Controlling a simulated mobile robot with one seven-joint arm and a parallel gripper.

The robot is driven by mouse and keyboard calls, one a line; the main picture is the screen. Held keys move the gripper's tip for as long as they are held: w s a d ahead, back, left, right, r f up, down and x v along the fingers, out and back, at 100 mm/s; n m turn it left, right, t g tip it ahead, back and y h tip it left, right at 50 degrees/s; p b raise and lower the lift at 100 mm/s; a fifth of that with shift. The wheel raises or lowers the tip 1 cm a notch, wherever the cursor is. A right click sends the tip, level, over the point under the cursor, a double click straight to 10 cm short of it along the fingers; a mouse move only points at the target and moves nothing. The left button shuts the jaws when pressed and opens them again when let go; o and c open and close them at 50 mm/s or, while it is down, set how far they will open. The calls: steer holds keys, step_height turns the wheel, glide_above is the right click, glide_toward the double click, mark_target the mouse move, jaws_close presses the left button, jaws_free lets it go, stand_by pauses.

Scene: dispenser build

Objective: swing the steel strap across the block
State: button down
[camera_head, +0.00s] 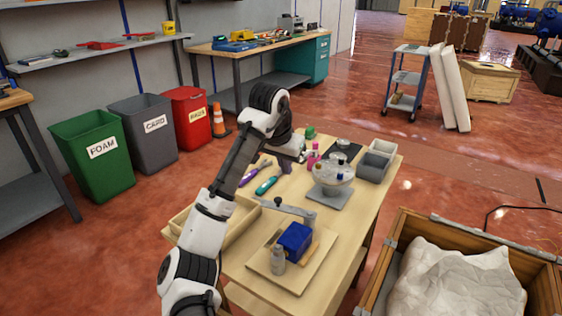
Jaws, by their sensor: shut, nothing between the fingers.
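The steel strap (296,211) is a thin grey bar with a small dark knob near its left part. In the picture it lies behind the blue block (295,241), not over its top. The block sits on a pale wooden board (262,263) at the near end of the table. A grey bottle-like piece (278,262) stands at the block's front left. My gripper (286,168) is shut and empty, above the table's far half, well beyond the strap. Its fingertips are small and dark here. How the strap is mounted is too small to tell.
On the table (345,233) stand a round clear dispenser (333,172) on a grey base, pink bottles (313,157), grey bins (374,165), and purple and teal tools (267,185). A shallow wooden tray (236,228) lies left, partly behind my arm. A crate (398,226) stands right.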

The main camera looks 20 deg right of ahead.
step_height(320, 180, down, 6)
steer(key=s+a, duration=0.1)
steer(key=shift+s+a+p, duration=0.15)
steer(key=shift+a+p, duration=0.15)
steer(key=shift+p, duration=0.15)
steer(key=shift+r+p, duration=0.1)
steer(key=shift+p, duration=0.2)
